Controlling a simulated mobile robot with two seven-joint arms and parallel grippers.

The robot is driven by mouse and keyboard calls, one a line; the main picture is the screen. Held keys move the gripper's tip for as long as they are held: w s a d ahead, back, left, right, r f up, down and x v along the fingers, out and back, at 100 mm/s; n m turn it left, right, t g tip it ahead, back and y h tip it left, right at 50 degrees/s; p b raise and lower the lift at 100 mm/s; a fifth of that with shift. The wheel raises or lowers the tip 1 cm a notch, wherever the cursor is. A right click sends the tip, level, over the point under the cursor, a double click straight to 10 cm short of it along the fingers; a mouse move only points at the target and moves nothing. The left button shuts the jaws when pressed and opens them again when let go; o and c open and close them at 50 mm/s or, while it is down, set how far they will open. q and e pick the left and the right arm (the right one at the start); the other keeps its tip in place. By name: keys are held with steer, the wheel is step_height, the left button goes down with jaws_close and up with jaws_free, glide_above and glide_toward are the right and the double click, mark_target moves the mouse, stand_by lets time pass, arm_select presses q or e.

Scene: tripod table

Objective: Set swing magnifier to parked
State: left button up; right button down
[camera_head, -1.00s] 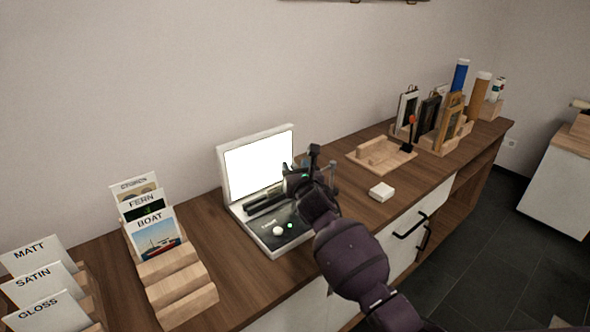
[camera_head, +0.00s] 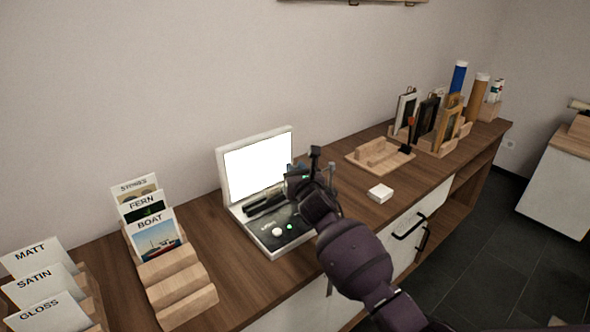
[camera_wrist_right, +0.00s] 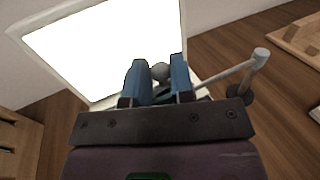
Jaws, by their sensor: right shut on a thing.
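The light station (camera_head: 268,238) has a bright white upright panel (camera_head: 258,165) and a dark base with a white knob and a small green light. In the right wrist view my blue fingers (camera_wrist_right: 160,78) are shut on a small grey ball knob (camera_wrist_right: 160,71) of the swing magnifier. A pale magnifier arm (camera_wrist_right: 225,75) runs from there toward a grey post (camera_wrist_right: 260,56) at the right. The post also shows in the head view (camera_head: 332,174). The lens is hidden. My left gripper is not in view.
A stepped wooden card rack (camera_head: 180,290) stands left of the station, with another rack (camera_head: 90,295) farther left. A white block (camera_head: 380,193) and a wooden tray (camera_head: 372,160) lie to the right. Framed pieces (camera_head: 428,118) stand at the far right.

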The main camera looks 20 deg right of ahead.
steer(key=s+d+f+n+g+y+b, duration=0.1)
steer(key=s+d+n+g+y+b, duration=0.1)
steer(key=s+d+n+g+y, duration=0.35)
steer(key=s+d+f+n+g+y+b, duration=0.1)
steer(key=s+d+n+g+y+b, duration=0.15)
steer(key=d+n+y, duration=0.5)
arm_select(q)
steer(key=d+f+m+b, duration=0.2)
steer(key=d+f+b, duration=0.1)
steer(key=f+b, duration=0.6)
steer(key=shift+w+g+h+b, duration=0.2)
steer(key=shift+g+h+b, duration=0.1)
steer(key=shift+b, duration=0.4)
arm_select(e)
steer(key=d+r+n+g+y, duration=0.1)
steer(key=d+n+g+y, duration=0.3)
steer(key=d+g, duration=0.4)
steer(key=shift+w+d+r+n+g+y, duration=0.3)
steer(key=shift+w+r+n+g+y, duration=0.1)
steer(key=shift+g+y, duration=0.3)
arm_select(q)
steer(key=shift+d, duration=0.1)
arm_select(e)
steer(key=shift+r, duration=0.15)
